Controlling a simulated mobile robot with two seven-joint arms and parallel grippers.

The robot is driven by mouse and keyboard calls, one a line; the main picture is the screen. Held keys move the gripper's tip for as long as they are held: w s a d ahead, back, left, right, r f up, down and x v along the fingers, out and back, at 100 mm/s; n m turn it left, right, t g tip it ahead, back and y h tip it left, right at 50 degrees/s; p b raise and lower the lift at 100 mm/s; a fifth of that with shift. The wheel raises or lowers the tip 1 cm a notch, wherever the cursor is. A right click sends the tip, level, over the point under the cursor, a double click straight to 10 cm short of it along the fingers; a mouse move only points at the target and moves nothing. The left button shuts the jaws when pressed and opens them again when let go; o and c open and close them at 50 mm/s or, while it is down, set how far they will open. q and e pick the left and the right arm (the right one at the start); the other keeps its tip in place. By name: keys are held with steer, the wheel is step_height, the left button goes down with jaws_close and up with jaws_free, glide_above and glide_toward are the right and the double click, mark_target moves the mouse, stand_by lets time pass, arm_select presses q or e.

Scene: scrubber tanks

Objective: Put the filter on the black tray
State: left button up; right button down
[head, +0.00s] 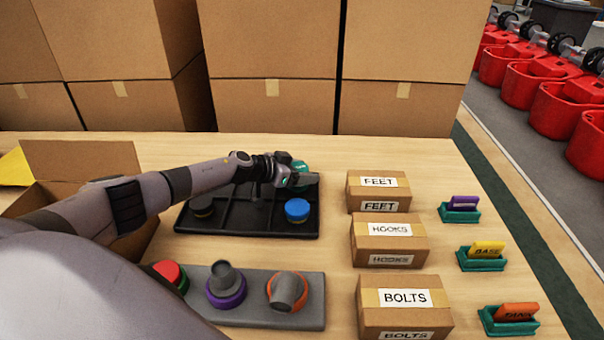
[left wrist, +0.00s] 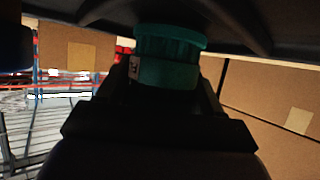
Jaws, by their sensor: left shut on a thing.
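My left gripper (head: 290,177) is over the back right of the black tray (head: 245,216). It is shut on a round teal piece with a ribbed rim, apparently the filter (head: 300,165). The teal piece shows between the fingers in the left wrist view (left wrist: 168,58). The gripper and arm hide part of the tray's back. I cannot tell whether the piece touches the tray. A dark round piece (head: 201,206) sits in the tray's left part and a blue-topped one (head: 297,209) in its front right. My right gripper is not in view.
A grey holder (head: 255,315) in front carries purple, orange and red-green pieces. Boxes labelled FEET (head: 378,200), HOOKS (head: 388,250) and BOLTS (head: 403,318) stand right of the tray. An open carton (head: 85,160) is at left. Large cartons (head: 270,100) line the back.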

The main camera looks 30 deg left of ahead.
arm_select(q)
steer(key=shift+f, duration=0.1)
steer(key=o, duration=1)
steer(key=shift+o, duration=0.2)
steer(key=shift+r, duration=0.25)
steer(key=shift+s+a+r+p, duration=0.3)
steer(key=shift+s+p, duration=0.2)
steer(key=shift+p, duration=0.3)
steer(key=p+v, duration=0.7)
steer(key=v, duration=0.2)
steer(key=shift+s, duration=0.1)
steer(key=shift+p+v, duration=0.55)
steer(key=shift+v, duration=0.2)
steer(key=shift+f, duration=0.1)
